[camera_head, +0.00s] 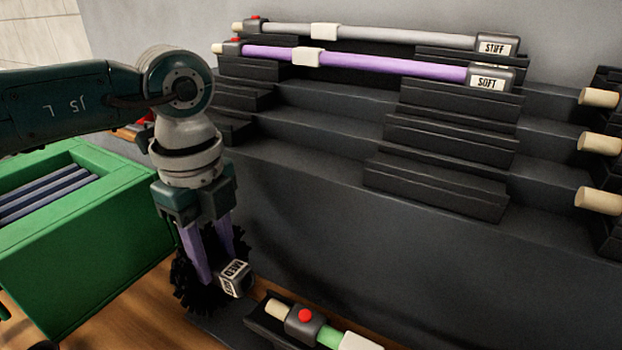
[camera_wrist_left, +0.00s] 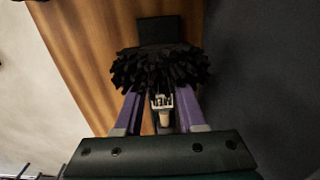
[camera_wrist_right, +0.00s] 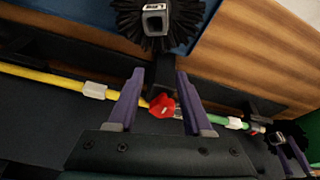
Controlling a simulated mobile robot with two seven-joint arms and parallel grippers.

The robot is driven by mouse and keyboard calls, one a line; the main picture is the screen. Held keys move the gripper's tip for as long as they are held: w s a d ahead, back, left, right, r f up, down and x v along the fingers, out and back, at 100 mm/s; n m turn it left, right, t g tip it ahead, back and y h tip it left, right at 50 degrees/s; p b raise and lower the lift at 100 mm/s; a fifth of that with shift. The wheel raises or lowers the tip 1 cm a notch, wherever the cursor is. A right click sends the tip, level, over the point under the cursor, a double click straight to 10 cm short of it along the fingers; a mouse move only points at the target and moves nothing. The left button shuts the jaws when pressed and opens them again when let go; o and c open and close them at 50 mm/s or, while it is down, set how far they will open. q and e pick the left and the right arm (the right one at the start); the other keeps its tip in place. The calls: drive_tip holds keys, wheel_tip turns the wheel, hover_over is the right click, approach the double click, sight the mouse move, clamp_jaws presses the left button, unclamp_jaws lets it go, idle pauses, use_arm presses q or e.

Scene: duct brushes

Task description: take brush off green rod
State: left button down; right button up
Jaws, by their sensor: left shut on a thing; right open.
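My left gripper (camera_head: 212,272) is shut on a black bristle brush (camera_head: 185,285) with a grey block labelled MED (camera_head: 235,278). The same brush (camera_wrist_left: 160,68) fills the middle of the left wrist view, between the purple fingers. The green rod (camera_head: 329,337) lies low in front, with a tan tip (camera_head: 276,309), a red button (camera_head: 305,316) and a white collar. The brush is apart from the rod's tip, to its left. In the right wrist view the green rod (camera_wrist_right: 218,119) shows beyond my open right gripper (camera_wrist_right: 160,80).
A green bin (camera_head: 100,225) stands at the left. A stepped dark rack holds a grey STIFF rod (camera_head: 400,37) and a purple SOFT rod (camera_head: 390,65). In the right wrist view, a yellow rod (camera_wrist_right: 40,76) lies left and another black brush (camera_wrist_right: 185,18) shows above.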

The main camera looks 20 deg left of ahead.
use_arm(q)
drive_tip(key=shift+w+a+r+p, duration=0.1)
drive_tip(key=shift+a+r+p, duration=0.1)
drive_tip(key=shift+r+p, duration=0.75)
drive_tip(key=shift+s+a+r+p, duration=0.1)
drive_tip(key=shift+a+r+p, duration=0.1)
drive_tip(key=shift+r+p, duration=0.7)
drive_tip(key=shift+w+a+r+p, duration=0.1)
drive_tip(key=shift+a+r+p, duration=0.1)
drive_tip(key=shift+r+p, duration=0.75)
drive_tip(key=shift+r+b, duration=0.2)
drive_tip(key=shift+b, duration=0.2)
drive_tip(key=shift+d, duration=0.1)
